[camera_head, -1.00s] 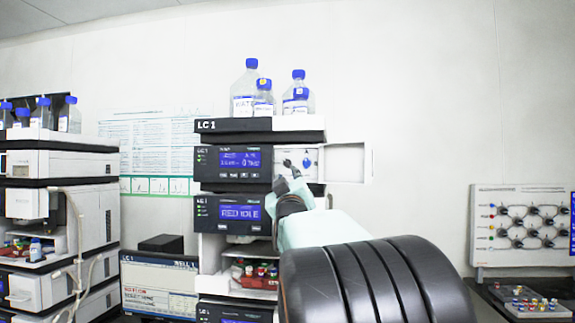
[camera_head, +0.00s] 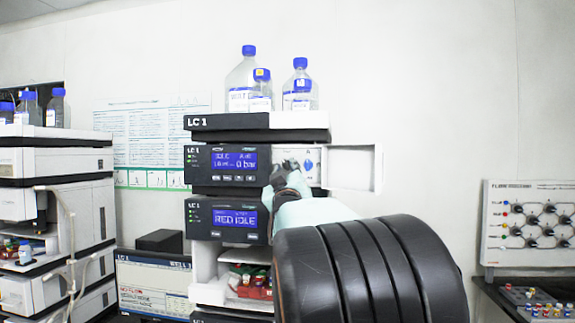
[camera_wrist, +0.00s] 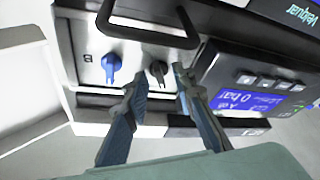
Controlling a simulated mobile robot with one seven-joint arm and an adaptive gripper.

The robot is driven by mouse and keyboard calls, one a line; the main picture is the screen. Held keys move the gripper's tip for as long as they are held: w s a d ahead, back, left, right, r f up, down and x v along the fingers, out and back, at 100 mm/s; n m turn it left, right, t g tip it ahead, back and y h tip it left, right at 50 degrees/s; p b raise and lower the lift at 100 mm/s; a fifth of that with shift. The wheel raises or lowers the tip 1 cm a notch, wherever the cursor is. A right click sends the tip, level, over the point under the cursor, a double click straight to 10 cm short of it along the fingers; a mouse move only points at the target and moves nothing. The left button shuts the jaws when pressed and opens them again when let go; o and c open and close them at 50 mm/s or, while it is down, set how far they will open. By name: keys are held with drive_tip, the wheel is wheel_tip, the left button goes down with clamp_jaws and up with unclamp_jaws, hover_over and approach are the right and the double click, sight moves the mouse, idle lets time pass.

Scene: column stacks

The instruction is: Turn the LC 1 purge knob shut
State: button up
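The LC 1 stack's upper module (camera_head: 228,162) has its white door (camera_head: 352,168) swung open to the right, baring a pale panel with two knobs. The blue knob (camera_wrist: 111,66) points along the panel in the wrist view and also shows in the head view (camera_head: 308,165). The black knob (camera_wrist: 158,70) is beside it, towards the display. No readable label tells which is the purge knob. My gripper (camera_wrist: 160,78) is open, with its fingertips on either side of the black knob; contact cannot be told. In the head view my arm hides the panel's lower part.
A black handle-like bar (camera_wrist: 148,30) arches over the panel near the knobs. Bottles (camera_head: 241,80) stand on top of the stack.

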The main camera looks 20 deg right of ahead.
drive_tip(key=shift+w, duration=0.15)
drive_tip(key=shift+r, duration=0.1)
clamp_jaws()
drive_tip(key=shift+m+b, duration=0.4)
drive_tip(key=shift+a+f+m+h+b, duration=0.1)
drive_tip(key=shift+f+m+h+b, duration=0.1)
drive_tip(key=shift+m+h+b, duration=0.65)
drive_tip(key=shift+a+r+m+g+h+b, duration=0.15)
drive_tip(key=shift+m+g+h, duration=0.35)
drive_tip(key=shift+m, duration=1)
drive_tip(key=shift+d+m+g+h+b, duration=0.1)
drive_tip(key=shift+m+g+h+b, duration=0.15)
drive_tip(key=shift+m+h, duration=0.8)
drive_tip(key=shift+m+y, duration=0.4)
drive_tip(key=shift+m, duration=0.2)
